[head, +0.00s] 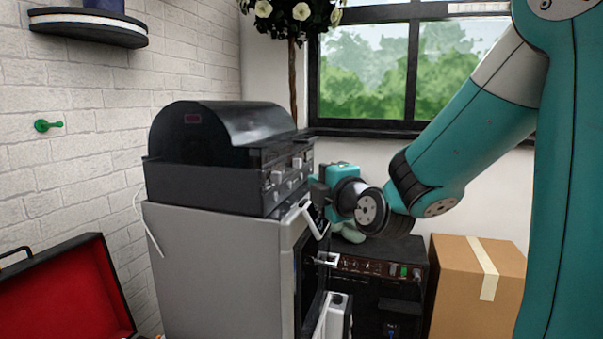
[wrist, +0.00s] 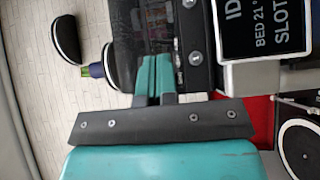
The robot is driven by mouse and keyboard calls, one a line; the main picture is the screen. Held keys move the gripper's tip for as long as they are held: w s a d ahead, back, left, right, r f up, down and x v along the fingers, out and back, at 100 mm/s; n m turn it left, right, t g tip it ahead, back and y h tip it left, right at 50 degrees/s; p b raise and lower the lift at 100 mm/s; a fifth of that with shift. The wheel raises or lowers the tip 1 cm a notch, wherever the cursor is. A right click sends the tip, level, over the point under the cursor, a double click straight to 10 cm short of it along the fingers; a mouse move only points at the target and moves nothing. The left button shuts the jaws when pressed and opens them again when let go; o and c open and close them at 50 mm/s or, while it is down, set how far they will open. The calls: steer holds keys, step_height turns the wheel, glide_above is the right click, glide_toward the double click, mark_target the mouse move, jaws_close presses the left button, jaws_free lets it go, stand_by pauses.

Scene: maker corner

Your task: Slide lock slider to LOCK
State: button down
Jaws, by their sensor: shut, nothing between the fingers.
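A black domed machine (head: 225,150) with a row of knobs on its front panel stands on a grey cabinet. My gripper (head: 320,190) is close to the right end of that front panel; its fingertips are not clear in the head view. In the wrist view my gripper (wrist: 153,75) has its two teal fingers together, shut and empty, overlapping the dark machine face (wrist: 150,30). Round knobs (wrist: 194,58) and small metal fittings show just right of the fingertips. I cannot pick out the lock slider or a LOCK marking for sure, and I cannot tell whether the fingers touch the panel.
A display (wrist: 262,30) reading "BED 21" and "SLOT" is at the wrist view's upper right. The grey cabinet (head: 215,265) has a white handle (head: 313,220) at its front. A dark equipment box (head: 375,270) and a cardboard box (head: 480,285) stand right. An open red case (head: 65,290) lies left.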

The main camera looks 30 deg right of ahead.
steer(key=w+p, duration=0.1)
steer(key=p, duration=0.1)
steer(key=w+p, duration=0.1)
steer(key=p, duration=0.1)
steer(key=shift+w+d+r, duration=0.1)
steer(key=shift+w+r, duration=0.1)
steer(key=shift+r, duration=0.1)
steer(key=p, duration=0.5)
glide_toward(295, 165)
steer(key=w, duration=0.1)
steer(key=w+a, duration=0.1)
steer(key=w, duration=0.1)
steer(key=w+a, duration=0.1)
steer(key=shift+w+r, duration=0.1)
steer(key=shift+w, duration=0.1)
steer(key=shift+w+d+b, duration=0.2)
steer(key=shift+w+d, duration=0.1)
steer(key=shift+d, duration=0.25)
steer(key=shift+w+d+b, duration=0.15)
steer(key=shift+w+d, duration=0.15)
steer(key=shift+d, duration=0.2)
steer(key=shift+w+d, duration=0.35)
steer(key=shift+d, duration=0.05)
